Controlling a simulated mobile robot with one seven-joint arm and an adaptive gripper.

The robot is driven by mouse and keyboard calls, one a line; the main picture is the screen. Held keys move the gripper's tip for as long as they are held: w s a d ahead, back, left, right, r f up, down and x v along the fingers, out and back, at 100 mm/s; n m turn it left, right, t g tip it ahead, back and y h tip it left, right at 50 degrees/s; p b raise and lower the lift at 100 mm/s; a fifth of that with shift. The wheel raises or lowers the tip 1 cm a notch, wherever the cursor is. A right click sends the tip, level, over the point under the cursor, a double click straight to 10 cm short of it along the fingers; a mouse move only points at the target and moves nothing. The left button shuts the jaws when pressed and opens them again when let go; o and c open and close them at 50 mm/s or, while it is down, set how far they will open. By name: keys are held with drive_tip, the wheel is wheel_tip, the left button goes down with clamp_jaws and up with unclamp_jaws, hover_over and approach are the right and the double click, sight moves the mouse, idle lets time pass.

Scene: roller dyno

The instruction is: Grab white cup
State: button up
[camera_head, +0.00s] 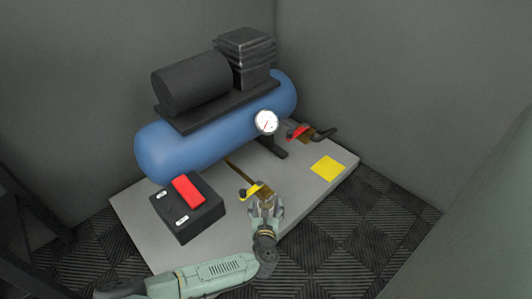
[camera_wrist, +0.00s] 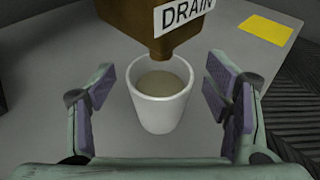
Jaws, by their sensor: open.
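The white cup (camera_wrist: 160,112) stands upright on the grey slab, with tan-brown contents showing inside its rim. It sits just below the brown block marked DRAIN (camera_wrist: 150,22), whose spout points down over the cup's back rim. My gripper (camera_wrist: 162,100) is open, with one finger pad to the left of the cup and the other to the right. There is a visible gap on both sides, and neither pad appears to touch the cup. In the head view my gripper (camera_head: 265,204) is at the slab's front edge and the cup is hidden there.
The grey slab (camera_head: 225,240) carries a blue compressor tank (camera_head: 190,140) with a round gauge (camera_head: 266,122). A black box with a red switch (camera_head: 187,189) stands left of my gripper. A yellow-handled valve (camera_head: 256,190) is right behind it. A yellow square (camera_head: 328,168) lies to the right.

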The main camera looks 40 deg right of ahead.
drive_tip(key=shift+w+d+f, duration=0.1)
drive_tip(key=shift+w+d, duration=0.25)
drive_tip(key=shift+w, duration=0.1)
drive_tip(key=shift+c, duration=0.5)
drive_tip(key=c, duration=1)
